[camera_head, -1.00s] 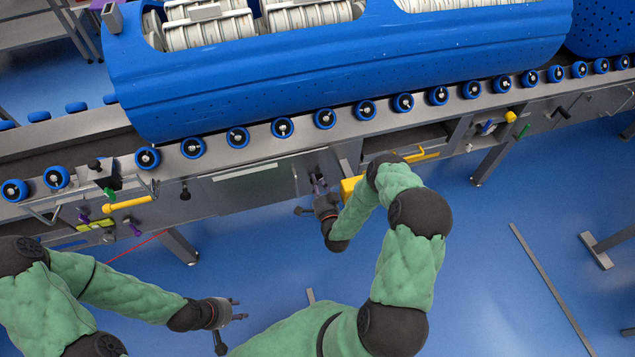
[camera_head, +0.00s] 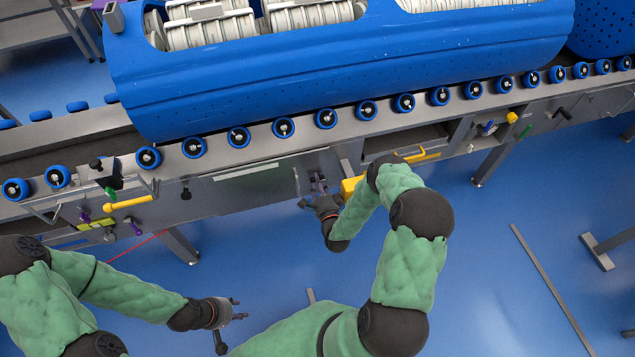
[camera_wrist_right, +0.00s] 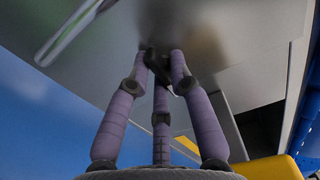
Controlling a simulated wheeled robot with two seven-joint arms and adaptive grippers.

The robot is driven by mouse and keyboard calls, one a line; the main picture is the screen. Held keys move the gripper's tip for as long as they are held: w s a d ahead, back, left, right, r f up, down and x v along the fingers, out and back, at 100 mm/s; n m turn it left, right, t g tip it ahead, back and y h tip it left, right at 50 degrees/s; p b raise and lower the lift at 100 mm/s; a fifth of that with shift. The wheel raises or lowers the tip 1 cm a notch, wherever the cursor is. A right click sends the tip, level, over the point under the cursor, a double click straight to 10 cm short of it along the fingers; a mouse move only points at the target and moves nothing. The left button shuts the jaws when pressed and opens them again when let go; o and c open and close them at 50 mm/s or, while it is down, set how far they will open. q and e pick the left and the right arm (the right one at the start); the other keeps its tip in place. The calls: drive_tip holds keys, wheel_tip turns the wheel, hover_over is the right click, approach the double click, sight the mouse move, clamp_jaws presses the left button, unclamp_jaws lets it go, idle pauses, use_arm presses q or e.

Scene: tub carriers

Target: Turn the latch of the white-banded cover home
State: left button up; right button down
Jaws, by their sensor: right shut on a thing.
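A grey cover with a pale white band (camera_head: 246,172) is on the front of the conveyor, below the rollers. My right gripper (camera_head: 315,188) is at the right end of this cover. In the right wrist view its purple-grey fingers (camera_wrist_right: 160,66) are drawn together on a small dark latch (camera_wrist_right: 158,57) that stands out from the grey panel. The fingertips hide most of the latch, and its angle cannot be told. My left gripper (camera_head: 235,318) is open and empty, over the blue floor, well away from the cover.
A large blue tub (camera_head: 330,90) stands on the blue-wheeled rollers above the cover. A yellow block (camera_head: 350,188) is just right of my right gripper. A grey bar handle (camera_wrist_right: 75,30) sticks out nearby. Yellow handles (camera_head: 128,203) lie further left.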

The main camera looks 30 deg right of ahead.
drive_tip(key=shift+w+a+r, duration=0.15)
drive_tip(key=shift+r, duration=0.15)
drive_tip(key=c, duration=1.2)
unclamp_jaws()
drive_tip(key=shift+f, duration=0.1)
drive_tip(key=v, duration=1.2)
drive_tip(key=shift+f, duration=0.1)
